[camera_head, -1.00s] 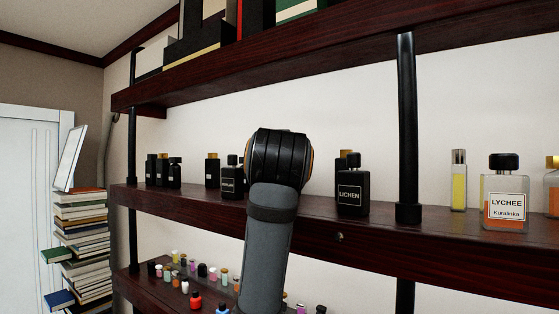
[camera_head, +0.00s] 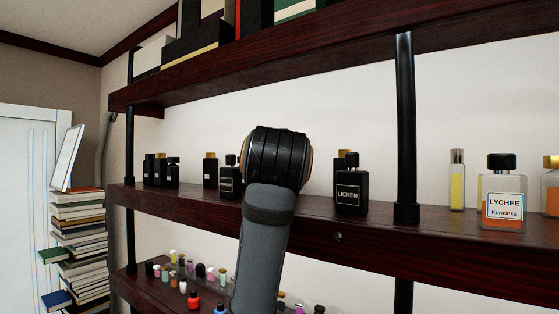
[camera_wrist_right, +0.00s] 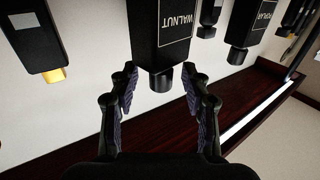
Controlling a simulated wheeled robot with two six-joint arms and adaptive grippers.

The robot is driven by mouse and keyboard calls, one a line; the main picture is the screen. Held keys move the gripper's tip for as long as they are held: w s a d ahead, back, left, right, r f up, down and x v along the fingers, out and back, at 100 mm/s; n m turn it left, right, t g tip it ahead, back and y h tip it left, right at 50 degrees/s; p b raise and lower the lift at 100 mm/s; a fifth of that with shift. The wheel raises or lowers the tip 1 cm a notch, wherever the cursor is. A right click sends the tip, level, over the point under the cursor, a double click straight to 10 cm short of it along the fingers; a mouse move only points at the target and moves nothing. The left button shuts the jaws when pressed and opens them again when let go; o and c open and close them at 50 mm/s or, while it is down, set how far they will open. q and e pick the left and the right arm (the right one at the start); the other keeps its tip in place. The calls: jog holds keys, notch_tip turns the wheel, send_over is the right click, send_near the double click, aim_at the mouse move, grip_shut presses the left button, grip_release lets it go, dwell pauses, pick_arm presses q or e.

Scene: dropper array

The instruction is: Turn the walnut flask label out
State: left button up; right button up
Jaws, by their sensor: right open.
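The walnut flask (camera_wrist_right: 150,28) is black and shows upside down at the top middle of the right wrist view. Its WALNUT label is visible, on the face turned to the right in that view; a plain face shows to its left. Its dark cap (camera_wrist_right: 160,79) points down in the picture. My right gripper (camera_wrist_right: 160,69) is open, one finger on each side of the cap; I cannot tell whether either touches. In the head view my right wrist and forearm stand in front of the shelf, and I cannot make out the walnut flask there. My left gripper is out of view.
A LICHEN flask (camera_head: 348,193) stands right of my wrist, and a POPLAR flask (camera_wrist_right: 246,22) is near the walnut one. More black flasks stand left on the shelf (camera_head: 370,225). A black post (camera_head: 405,130) and the upper shelf (camera_head: 320,45) bound the space.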

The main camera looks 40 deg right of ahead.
jog(key=v, duration=0.7)
jog(key=shift+r, duration=0.15)
jog(key=shift+w+d, duration=0.2)
jog(key=shift+a, duration=0.1)
